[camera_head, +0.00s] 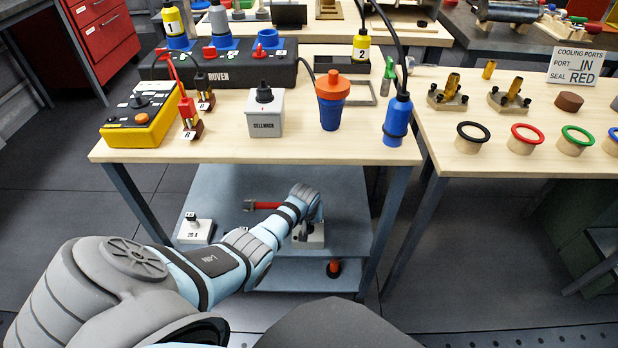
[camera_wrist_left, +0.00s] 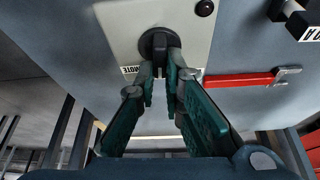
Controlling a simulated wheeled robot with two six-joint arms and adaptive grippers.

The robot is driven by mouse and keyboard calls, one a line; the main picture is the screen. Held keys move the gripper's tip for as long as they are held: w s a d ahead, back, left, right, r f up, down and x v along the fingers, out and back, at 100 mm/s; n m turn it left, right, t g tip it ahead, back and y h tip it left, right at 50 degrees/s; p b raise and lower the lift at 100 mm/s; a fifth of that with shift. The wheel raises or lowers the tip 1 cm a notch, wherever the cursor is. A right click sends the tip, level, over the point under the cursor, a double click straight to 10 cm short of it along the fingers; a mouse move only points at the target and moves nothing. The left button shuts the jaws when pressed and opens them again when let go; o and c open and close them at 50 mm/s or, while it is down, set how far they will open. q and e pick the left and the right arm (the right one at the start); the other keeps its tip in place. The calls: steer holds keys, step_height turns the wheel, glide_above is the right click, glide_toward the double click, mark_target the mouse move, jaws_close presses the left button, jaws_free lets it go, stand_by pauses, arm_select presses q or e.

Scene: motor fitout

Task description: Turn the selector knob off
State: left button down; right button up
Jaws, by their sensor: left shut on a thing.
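The black selector knob (camera_wrist_left: 159,41) stands on a pale plate (camera_wrist_left: 118,40) in the left wrist view. A partly covered label ending in "MOTE" sits beside the knob. My left gripper (camera_wrist_left: 163,82) has its two green-padded fingers closed on the knob's raised bar. In the head view my left arm reaches down to the lower shelf, where the pale box (camera_head: 315,238) shows partly under my wrist. There the knob is hidden by my gripper. My right gripper is in neither view.
A red-handled tool (camera_wrist_left: 238,80) lies on the shelf (camera_head: 345,215) near the box; a small white box (camera_head: 195,231) stands to the left. The bench top (camera_head: 290,145) overhangs this shelf and carries a yellow control box (camera_head: 140,118) and a Cellwick box (camera_head: 265,116).

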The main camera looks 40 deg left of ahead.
arm_select(q)
steer(key=shift+n, duration=0.5)
steer(key=c, duration=1.7)
jaws_free()
steer(key=v, duration=1.2)
steer(key=shift+w+d, duration=0.1)
steer(key=shift+d, duration=0.05)
